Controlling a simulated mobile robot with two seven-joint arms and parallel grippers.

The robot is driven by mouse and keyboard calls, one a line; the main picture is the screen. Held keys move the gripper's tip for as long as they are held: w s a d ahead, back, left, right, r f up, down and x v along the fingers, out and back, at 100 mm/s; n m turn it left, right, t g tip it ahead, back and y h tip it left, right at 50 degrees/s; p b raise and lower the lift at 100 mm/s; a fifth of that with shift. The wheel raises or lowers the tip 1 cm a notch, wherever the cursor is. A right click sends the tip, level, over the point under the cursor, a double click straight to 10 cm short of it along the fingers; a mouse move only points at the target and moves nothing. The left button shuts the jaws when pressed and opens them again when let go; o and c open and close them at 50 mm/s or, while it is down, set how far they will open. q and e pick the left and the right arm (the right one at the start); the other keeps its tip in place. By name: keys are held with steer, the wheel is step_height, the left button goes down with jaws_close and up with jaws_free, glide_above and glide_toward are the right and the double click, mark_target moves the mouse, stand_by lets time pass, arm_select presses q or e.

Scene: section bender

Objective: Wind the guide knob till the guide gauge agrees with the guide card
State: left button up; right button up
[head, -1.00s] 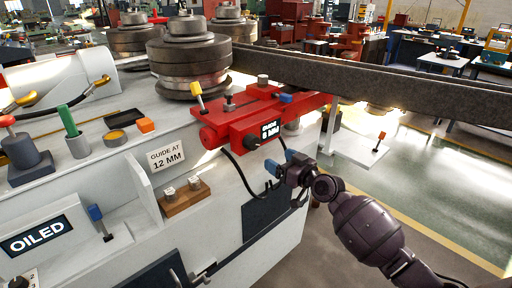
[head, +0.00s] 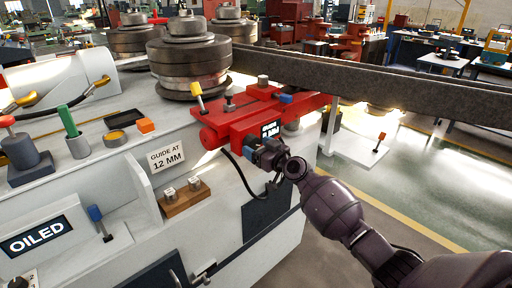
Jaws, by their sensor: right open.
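The guide card (head: 166,158) is a white plate on the machine's pale front and reads "GUIDE AT 12 MM". The red guide block (head: 232,128) sits on the machine top to its right. The guide gauge (head: 270,130) is a small dark display with white text on the block's front; its lower line is partly covered and I cannot read its number. The dark guide knob (head: 251,142) is on the block just left of the gauge, partly hidden by my right gripper (head: 260,151). That gripper is open, with its fingers at the knob; I cannot tell if they touch it. My left gripper is not in view.
Large steel rolls (head: 190,62) stand behind the block, and a long dark beam (head: 380,90) runs right from them. A yellow-topped lever (head: 197,92) rises from the block. A wooden block (head: 184,198) with two small pieces and a blue-topped lever (head: 96,214) lie left.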

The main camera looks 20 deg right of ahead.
steer(key=shift+w+a, duration=0.2)
steer(key=shift+w, duration=0.3)
steer(key=c, duration=0.9)
steer(key=shift+m, duration=0.4)
steer(key=m+b, duration=0.1)
steer(key=m, duration=0.3)
steer(key=shift+m, duration=0.4)
steer(key=m, duration=0.6)
steer(key=shift+a, duration=0.1)
